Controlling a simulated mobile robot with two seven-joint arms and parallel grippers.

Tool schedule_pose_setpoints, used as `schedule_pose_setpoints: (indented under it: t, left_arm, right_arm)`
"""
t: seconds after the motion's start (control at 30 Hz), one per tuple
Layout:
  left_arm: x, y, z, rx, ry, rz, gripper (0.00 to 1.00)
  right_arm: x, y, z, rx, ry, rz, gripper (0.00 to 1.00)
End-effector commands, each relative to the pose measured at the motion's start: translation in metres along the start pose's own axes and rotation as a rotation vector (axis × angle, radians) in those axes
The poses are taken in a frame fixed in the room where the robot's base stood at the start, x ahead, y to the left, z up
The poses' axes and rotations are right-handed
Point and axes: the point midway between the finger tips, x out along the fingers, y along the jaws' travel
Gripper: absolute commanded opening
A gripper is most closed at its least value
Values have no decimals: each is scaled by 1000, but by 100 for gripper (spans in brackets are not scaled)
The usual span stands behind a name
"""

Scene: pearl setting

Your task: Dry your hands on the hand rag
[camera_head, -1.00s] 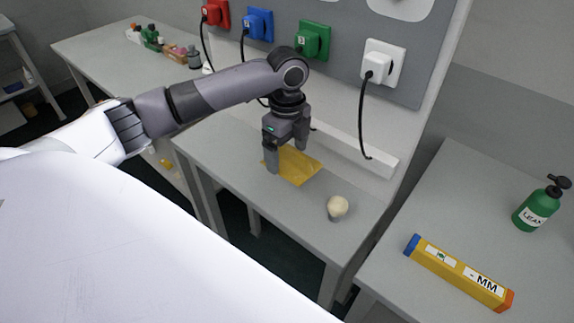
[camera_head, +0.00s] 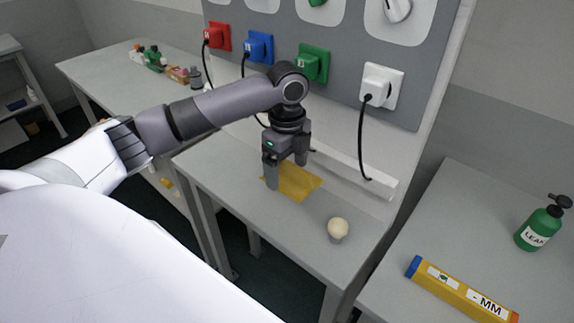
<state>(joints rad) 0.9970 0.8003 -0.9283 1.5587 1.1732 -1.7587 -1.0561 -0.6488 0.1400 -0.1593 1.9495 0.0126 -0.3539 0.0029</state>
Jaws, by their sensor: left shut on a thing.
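The hand rag, a flat yellow cloth (camera_head: 300,185), lies on the grey table (camera_head: 235,190) below the wall sockets. My left gripper (camera_head: 287,172) points down over the cloth's left and back part. Its fingers stand a little apart, with the fingertips down at the cloth, and it is shut on the rag. The bit of cloth between the fingers is too small to make out. My right gripper is not in view.
A cream ball on a small grey stand (camera_head: 338,228) is right of the cloth. A white plug (camera_head: 380,85) trails a black cable. On the right table are a yellow box (camera_head: 460,290) and a green bottle (camera_head: 540,228). Small items (camera_head: 165,62) stand far left.

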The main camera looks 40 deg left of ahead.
Motion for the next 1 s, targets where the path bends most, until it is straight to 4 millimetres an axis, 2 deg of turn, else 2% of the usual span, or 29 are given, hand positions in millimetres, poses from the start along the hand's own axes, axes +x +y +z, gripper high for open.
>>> schedule_pose_setpoints:
  t: [0.53, 0.73, 1.0]
  left_arm:
    - [3, 0, 0, 0, 0, 1, 61]
    - [35, 1, 0, 0, 0, 3, 61]
    - [66, 1, 0, 0, 0, 3, 61]
  right_arm:
    - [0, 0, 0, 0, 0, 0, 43]
    - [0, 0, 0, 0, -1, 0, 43]
    - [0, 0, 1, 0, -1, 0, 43]
